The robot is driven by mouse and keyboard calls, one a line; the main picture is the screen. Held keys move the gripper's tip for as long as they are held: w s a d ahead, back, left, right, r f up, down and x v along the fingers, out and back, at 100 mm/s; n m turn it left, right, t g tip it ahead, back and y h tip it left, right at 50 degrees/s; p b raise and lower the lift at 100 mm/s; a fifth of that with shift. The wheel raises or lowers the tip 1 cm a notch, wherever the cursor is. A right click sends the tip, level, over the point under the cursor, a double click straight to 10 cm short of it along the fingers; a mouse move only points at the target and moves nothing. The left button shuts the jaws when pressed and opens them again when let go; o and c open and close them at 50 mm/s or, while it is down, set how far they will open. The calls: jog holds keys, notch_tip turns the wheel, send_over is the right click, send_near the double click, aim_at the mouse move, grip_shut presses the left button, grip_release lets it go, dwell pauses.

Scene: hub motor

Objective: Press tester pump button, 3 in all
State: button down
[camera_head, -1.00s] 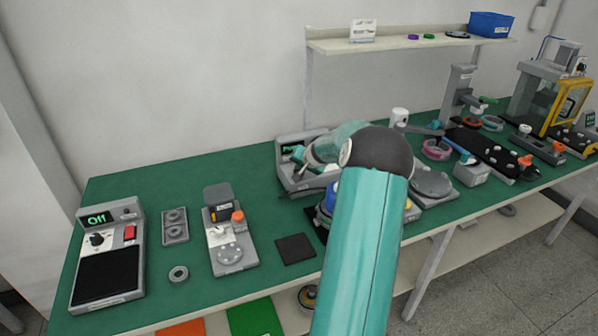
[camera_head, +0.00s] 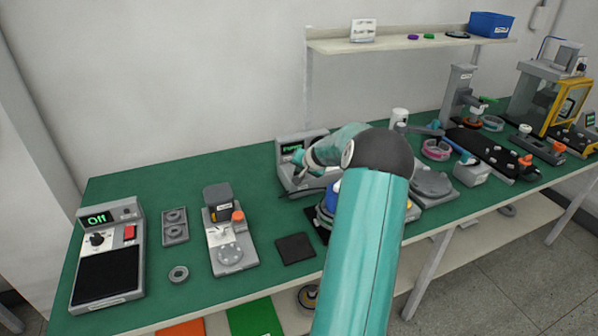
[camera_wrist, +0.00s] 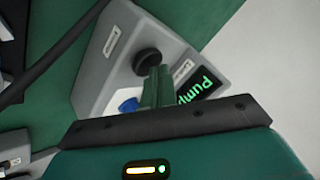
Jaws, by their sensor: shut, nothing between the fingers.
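The grey tester (camera_head: 284,170) stands at the back of the green bench, partly hidden behind my arm. In the wrist view the tester (camera_wrist: 100,75) shows a lit display (camera_wrist: 201,90) with green letters reading "Pump", a round black knob (camera_wrist: 147,62) and a blue button (camera_wrist: 127,103). My gripper (camera_wrist: 158,70) is shut and empty. Its fingertips appear just by the knob, with the blue button to their left. I cannot tell whether they touch anything. In the head view my gripper (camera_head: 297,158) is at the tester's front, small and partly hidden.
A dark cable (camera_wrist: 50,58) crosses beside the tester. A second device with an "Off" display (camera_head: 97,219) stands at the bench's left end. A grey fixture (camera_head: 229,240) and a black pad (camera_head: 295,248) lie between. Several devices crowd the right side.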

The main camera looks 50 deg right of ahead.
jog(key=shift+f, duration=0.3)
dwell(0.4)
jog(key=shift+r, duration=1.45)
notch_tip(320, 180, up, 5)
jog(key=shift+w, duration=0.1)
dwell(2.5)
